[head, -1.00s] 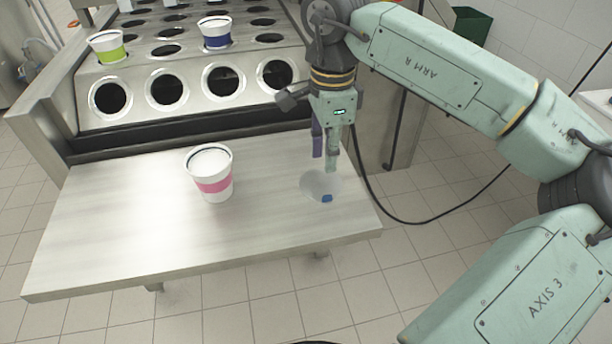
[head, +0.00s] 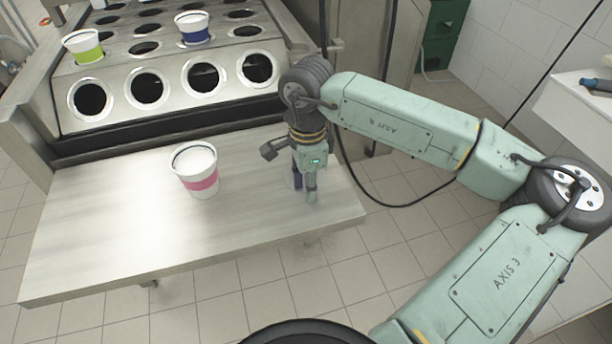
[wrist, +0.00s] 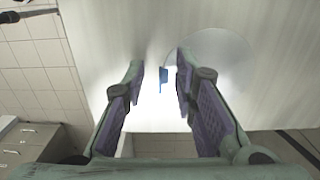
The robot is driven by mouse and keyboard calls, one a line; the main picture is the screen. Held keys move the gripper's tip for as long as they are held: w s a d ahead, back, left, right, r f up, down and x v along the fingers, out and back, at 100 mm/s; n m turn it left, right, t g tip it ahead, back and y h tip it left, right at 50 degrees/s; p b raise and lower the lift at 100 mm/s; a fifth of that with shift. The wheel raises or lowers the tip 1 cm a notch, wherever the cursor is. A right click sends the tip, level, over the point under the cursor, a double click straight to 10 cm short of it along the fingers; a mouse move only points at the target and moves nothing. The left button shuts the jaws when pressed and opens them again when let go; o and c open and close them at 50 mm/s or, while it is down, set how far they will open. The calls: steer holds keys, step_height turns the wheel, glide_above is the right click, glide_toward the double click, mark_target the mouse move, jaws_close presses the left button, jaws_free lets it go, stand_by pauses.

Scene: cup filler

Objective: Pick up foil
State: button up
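The foil is a thin pale round disc with a small blue tab. In the wrist view the disc (wrist: 215,58) lies on the table to the right, partly behind the right finger, and the blue tab (wrist: 163,76) shows between the fingertips. My gripper (wrist: 160,78) is open, with a finger on either side of the tab. In the head view my gripper (head: 304,192) points down low over the right end of the metal table (head: 110,235). There the gripper hides most of the foil. I cannot tell whether the fingers touch it.
A white cup with a pink band (head: 196,172) stands on the table left of my gripper. Behind is a metal rack (head: 110,70) with round holes, holding a green-banded cup (head: 84,46) and a blue-banded cup (head: 194,28). The table's left and front are clear.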

jaws_close()
steer(key=shift+r, duration=0.15)
stand_by(0.4)
